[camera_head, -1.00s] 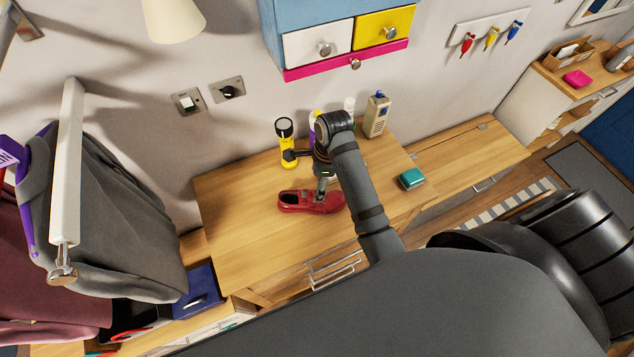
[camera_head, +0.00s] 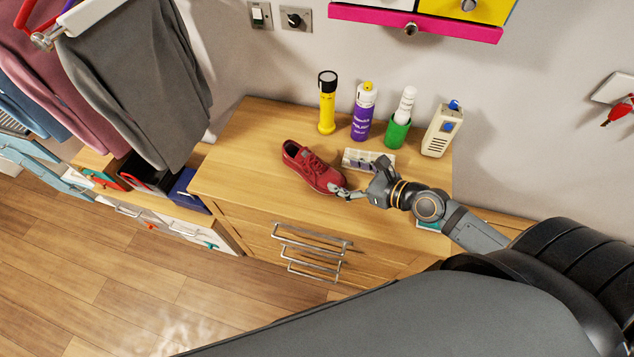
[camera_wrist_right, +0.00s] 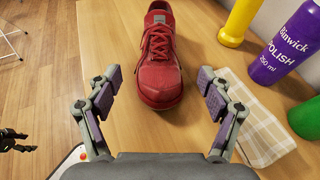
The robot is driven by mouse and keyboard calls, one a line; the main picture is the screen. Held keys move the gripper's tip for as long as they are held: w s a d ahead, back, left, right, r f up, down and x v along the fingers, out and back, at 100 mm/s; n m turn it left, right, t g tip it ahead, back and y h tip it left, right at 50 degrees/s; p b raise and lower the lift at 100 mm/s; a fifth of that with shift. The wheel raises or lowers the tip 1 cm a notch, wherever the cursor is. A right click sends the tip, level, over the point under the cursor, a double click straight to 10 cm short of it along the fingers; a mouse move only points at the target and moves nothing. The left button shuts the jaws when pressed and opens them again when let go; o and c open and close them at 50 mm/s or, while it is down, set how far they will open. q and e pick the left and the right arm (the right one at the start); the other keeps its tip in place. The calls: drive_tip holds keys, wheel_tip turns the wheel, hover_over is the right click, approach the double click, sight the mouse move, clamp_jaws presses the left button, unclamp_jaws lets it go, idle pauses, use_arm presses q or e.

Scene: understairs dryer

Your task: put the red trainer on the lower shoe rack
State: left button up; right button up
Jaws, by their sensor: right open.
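The red trainer (camera_head: 312,167) lies upright on the wooden cabinet top (camera_head: 250,135), near its front. My right gripper (camera_head: 340,190) is open at the trainer's toe, coming from the right. In the right wrist view, the trainer (camera_wrist_right: 159,55) points its toe toward me, between the spread fingers of the right gripper (camera_wrist_right: 159,79). Clear gaps show between the toe and both fingers. A dark claw, seemingly my left gripper (camera_wrist_right: 18,141), shows at that view's left edge; its opening is unclear. I cannot identify the lower shoe rack.
A yellow torch (camera_head: 327,105), purple polish can (camera_head: 362,112), green container (camera_head: 398,130) and beige device (camera_head: 441,130) stand behind. A checked cloth (camera_head: 368,161) lies beside the trainer. Hanging clothes (camera_head: 140,80) and a low unit (camera_head: 160,212) are left. Cabinet handles (camera_head: 310,240) protrude in front.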

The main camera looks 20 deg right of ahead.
sight(324, 172)
drive_tip(key=x, duration=0.1)
drive_tip(key=b+x, duration=0.1)
drive_tip(key=x, duration=0.3)
drive_tip(key=shift+a+r, duration=0.25)
drive_tip(key=shift+r, duration=0.05)
drive_tip(key=shift+w+f, duration=0.2)
drive_tip(key=shift+w, duration=0.05)
drive_tip(key=shift+w+a+f, duration=0.2)
drive_tip(key=shift+w+a, duration=0.15)
drive_tip(key=shift+w+a+f+b, duration=0.1)
drive_tip(key=shift+w+a+b, duration=0.05)
drive_tip(key=shift+w+b, duration=0.15)
drive_tip(key=x, duration=0.3)
drive_tip(key=shift+w+a+f, duration=0.1)
drive_tip(key=shift+w+f, duration=0.1)
drive_tip(key=shift+w, duration=0.1)
drive_tip(key=shift+w+a+f, duration=0.2)
drive_tip(key=shift+w+a, duration=0.1)
drive_tip(key=shift+w, duration=0.05)
drive_tip(key=shift+s+d, duration=0.1)
drive_tip(key=c, duration=0.3)
use_arm(q)
drive_tip(key=shift+w+a+f, duration=0.75)
drive_tip(key=shift+w+f, duration=0.25)
drive_tip(key=shift+w, duration=0.05)
use_arm(e)
drive_tip(key=shift+r, duration=0.1)
clamp_jaws()
